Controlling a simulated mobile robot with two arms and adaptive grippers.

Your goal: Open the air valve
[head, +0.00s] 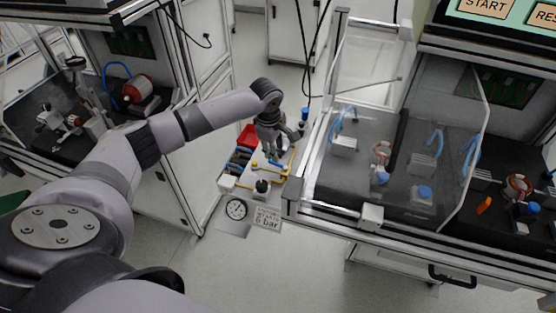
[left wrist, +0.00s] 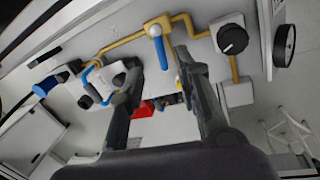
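The air valve (left wrist: 156,29) sits on a yellow pipe in the left wrist view, with a silver round end and a blue lever handle (left wrist: 163,53). My left gripper (left wrist: 159,62) is open, with one fingertip on each side of the blue handle. A gap shows on both sides, and contact with the handle cannot be made out. In the head view my left gripper (head: 270,148) hangs over the pneumatic panel with the yellow pipes, and partly hides it. My right gripper is in neither view.
Beside the valve are a black knob (left wrist: 232,39) and a gauge seen edge-on (left wrist: 284,45). In the head view the gauge (head: 236,209) and a "6 bar" sign (head: 267,218) face up. A clear-walled station (head: 395,150) stands close to the right.

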